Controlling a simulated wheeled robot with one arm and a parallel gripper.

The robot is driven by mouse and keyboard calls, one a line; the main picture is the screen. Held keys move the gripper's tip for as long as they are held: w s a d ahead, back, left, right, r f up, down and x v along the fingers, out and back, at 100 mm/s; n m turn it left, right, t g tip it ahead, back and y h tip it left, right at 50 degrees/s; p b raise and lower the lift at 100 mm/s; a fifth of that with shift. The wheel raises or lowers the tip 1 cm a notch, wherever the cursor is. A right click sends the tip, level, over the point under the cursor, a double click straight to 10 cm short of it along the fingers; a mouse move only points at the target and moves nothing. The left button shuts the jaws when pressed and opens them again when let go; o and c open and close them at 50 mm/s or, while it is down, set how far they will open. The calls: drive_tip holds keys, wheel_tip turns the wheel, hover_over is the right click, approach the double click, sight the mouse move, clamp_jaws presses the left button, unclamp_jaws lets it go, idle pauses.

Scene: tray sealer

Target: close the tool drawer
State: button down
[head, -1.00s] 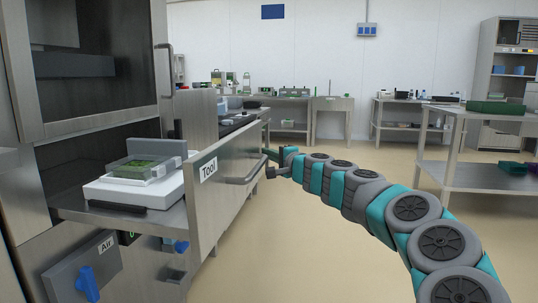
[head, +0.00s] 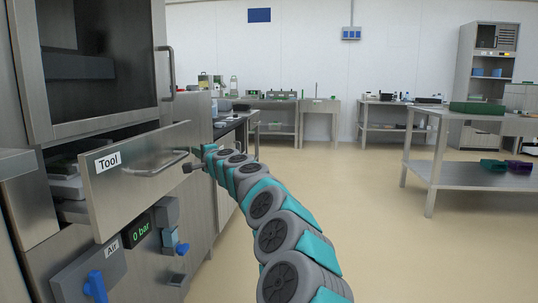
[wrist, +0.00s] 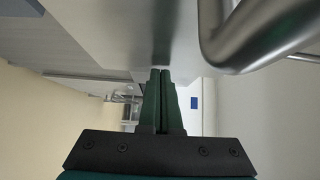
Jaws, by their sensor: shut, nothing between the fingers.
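The tool drawer (head: 120,190), a steel front labelled "Tool" with a bar handle (head: 158,163), is partly open at the left of the head view. White items show inside behind its front. My gripper (head: 188,161) is at the right end of the drawer front, close to the handle. In the wrist view my gripper (wrist: 160,74) has its dark green fingers together and empty. The fingertips are at the grey drawer panel (wrist: 120,35), with the handle (wrist: 250,35) beside them at right. I cannot tell whether the fingertips touch the panel.
Below the drawer are an "Air" panel with a blue knob (head: 95,285) and a green "0 bar" display (head: 141,230). The sealer cabinet's door (head: 95,70) is above. A steel table (head: 470,180) stands at right. The floor between is clear.

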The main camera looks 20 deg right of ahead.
drive_tip(key=w+a, duration=0.1)
drive_tip(key=a, duration=0.1)
drive_tip(key=w+a+p, duration=0.1)
drive_tip(key=w+a, duration=0.1)
drive_tip(key=a, duration=0.1)
drive_tip(key=w+a+p, duration=0.1)
drive_tip(key=a, duration=0.2)
drive_tip(key=shift+w, duration=0.3)
drive_tip(key=shift+w+a, duration=0.1)
drive_tip(key=shift+a, duration=0.2)
